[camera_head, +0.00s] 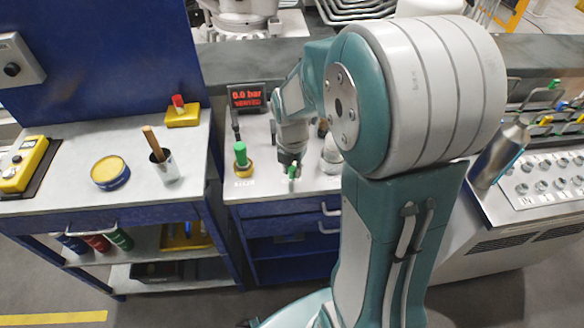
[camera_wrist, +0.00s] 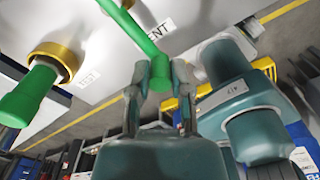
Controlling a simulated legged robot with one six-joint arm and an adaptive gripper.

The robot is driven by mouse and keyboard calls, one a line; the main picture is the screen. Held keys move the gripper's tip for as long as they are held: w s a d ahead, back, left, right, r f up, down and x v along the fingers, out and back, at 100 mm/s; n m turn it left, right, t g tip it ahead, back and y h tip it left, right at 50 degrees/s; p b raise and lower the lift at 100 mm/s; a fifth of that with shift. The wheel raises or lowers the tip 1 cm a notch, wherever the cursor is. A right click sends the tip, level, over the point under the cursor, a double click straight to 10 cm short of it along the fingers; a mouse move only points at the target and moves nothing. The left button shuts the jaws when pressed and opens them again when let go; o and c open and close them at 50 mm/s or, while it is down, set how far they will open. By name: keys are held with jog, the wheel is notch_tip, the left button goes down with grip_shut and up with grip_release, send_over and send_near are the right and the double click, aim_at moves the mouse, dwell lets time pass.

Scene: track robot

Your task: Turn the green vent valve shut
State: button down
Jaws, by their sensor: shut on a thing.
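The green vent valve handle (camera_wrist: 135,32) is a green bar in the wrist view, running from the top edge down between my fingertips. A label by it reads "ENT", partly cut off. My gripper (camera_wrist: 160,72) is shut on the handle's near end. In the head view my gripper (camera_head: 289,160) points down at the bench, with a bit of the green handle (camera_head: 292,172) showing below it. The valve's body is mostly hidden there by my arm and gripper.
A second green knob (camera_head: 240,153) on a brass collar stands left of my gripper; it also shows in the wrist view (camera_wrist: 28,95). A display (camera_head: 246,96) reads "0.0 bar" with "VENTED" beneath. A pale rounded fitting (camera_head: 331,153) stands close on the right.

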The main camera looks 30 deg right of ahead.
jog(key=c, duration=0.5)
grip_release()
jog(key=shift+c, duration=0.2)
notch_tip(320, 180, up, 12)
jog(key=s+a+r+m+t, duration=0.2)
jog(key=s+m, duration=0.5)
jog(key=m, duration=0.5)
jog(key=s+a+r+m+t, duration=0.2)
jog(key=s+m, duration=0.5)
jog(key=m, duration=0.6)
jog(key=a+t, duration=0.1)
jog(key=a, duration=0.1)
jog(key=shift+s+a+r+m+t, duration=0.15)
jog(key=shift+a+m+t, duration=0.15)
jog(key=shift+a, duration=0.1)
